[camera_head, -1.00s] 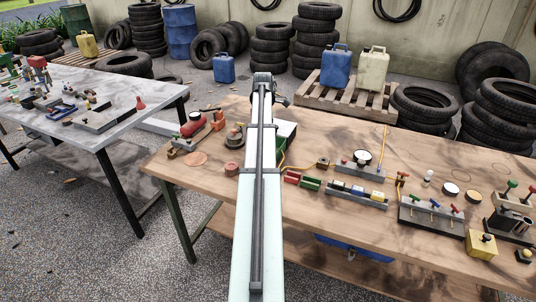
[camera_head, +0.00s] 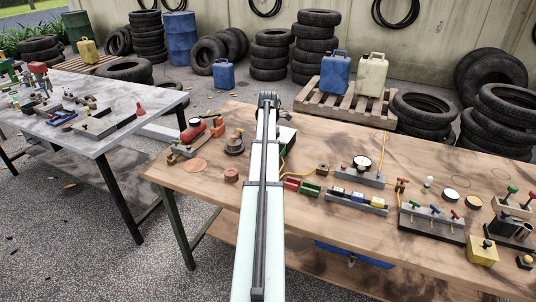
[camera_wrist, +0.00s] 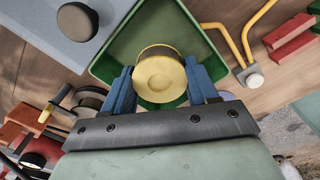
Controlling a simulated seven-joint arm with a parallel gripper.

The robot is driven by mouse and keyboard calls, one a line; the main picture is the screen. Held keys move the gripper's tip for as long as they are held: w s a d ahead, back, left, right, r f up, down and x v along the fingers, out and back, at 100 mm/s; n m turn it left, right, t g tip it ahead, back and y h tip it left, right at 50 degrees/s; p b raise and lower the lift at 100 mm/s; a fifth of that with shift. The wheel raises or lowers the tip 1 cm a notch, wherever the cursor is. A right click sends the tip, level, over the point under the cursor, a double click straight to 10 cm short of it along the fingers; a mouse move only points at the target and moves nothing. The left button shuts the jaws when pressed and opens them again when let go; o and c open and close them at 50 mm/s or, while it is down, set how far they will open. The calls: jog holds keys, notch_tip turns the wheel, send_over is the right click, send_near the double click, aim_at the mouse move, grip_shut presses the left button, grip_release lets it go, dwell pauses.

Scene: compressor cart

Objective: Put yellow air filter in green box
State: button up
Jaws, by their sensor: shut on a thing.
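The yellow air filter (camera_wrist: 160,76) is a short round part with a raised centre disc, seen in the wrist view. My gripper (camera_wrist: 162,88) has its two blue fingers shut on the sides of the filter. The green box (camera_wrist: 207,38) is an open tray behind the filter, with its walls around it in the picture. I cannot tell whether the filter touches the box floor.
Yellow bent tubing (camera_wrist: 236,48) and red blocks (camera_wrist: 289,38) lie right of the box in the wrist view. A grey panel with a dark knob (camera_wrist: 77,22) is at upper left. In the head view, a grey tray of small blocks (camera_head: 356,203) stands on the wooden table.

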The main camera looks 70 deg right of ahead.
jog(key=shift+f, duration=2)
jog(key=shift+f, duration=0.1)
jog(key=o, duration=1)
jog(key=shift+o, duration=0.2)
notch_tip(320, 180, up, 12)
jog(key=shift+r, duration=0.1)
